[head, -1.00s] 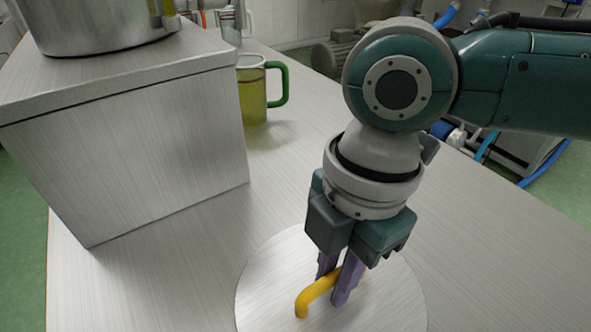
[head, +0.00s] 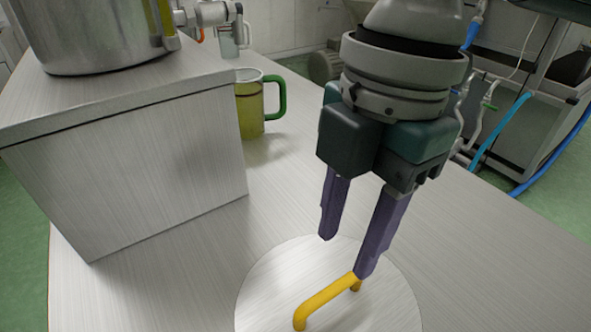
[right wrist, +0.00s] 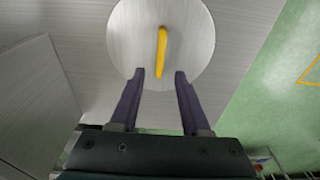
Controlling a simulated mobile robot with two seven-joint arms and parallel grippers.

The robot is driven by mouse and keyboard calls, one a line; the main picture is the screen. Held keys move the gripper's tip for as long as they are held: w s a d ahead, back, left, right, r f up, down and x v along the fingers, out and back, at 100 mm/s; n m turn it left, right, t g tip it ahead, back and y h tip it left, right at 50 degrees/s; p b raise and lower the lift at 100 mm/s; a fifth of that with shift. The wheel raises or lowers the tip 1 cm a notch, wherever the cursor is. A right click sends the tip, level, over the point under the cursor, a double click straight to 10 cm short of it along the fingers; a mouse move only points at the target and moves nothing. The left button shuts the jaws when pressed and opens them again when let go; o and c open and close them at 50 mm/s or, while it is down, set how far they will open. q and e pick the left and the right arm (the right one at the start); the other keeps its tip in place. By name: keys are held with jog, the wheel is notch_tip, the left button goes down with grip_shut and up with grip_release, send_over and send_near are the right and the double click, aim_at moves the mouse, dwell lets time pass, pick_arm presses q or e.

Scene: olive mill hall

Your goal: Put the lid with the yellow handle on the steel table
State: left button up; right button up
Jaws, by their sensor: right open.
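The lid (head: 270,290) is a round, flat steel disc with a yellow bar handle (head: 325,301). It lies flat on the steel table (head: 190,285), near its front. My right gripper (head: 343,256) is open and empty above the lid, its purple fingers apart and clear of the handle. In the right wrist view the lid (right wrist: 125,40) and the yellow handle (right wrist: 162,48) lie beyond the open fingertips (right wrist: 160,73). My left gripper is not in view.
A steel box-shaped stand (head: 150,165) on the left of the table carries a large steel pot (head: 90,35). A glass jug with a green handle (head: 250,108) stands behind the stand. The table right of the lid is clear.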

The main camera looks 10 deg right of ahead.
jog(key=s+a+f+m+t+y, duration=0.1)
jog(key=s+a+m+t+y, duration=0.25)
jog(key=s+a+m, duration=0.35)
jog(key=d+m, duration=0.2)
jog(key=d+f+m, duration=0.1)
jog(key=d+m, duration=0.1)
jog(key=d+f+m+h, duration=0.1)
jog(key=m, duration=0.2)
jog(key=shift+s+d+t, duration=0.15)
jog(key=shift+d+t, duration=0.2)
jog(key=shift+d, duration=0.05)
jog(key=s+d+m+h, duration=0.1)
jog(key=d+m, duration=0.1)
jog(key=d, duration=0.1)
jog(key=s+d+f+m+h, duration=0.1)
jog(key=s+d+m, duration=0.1)
jog(key=d, duration=0.1)
jog(key=s+d+f+m+h, duration=0.1)
jog(key=s+d+m, duration=0.1)
jog(key=d, duration=0.1)
jog(key=shift+s+d+h, duration=0.15)
jog(key=shift+d+h, duration=0.1)
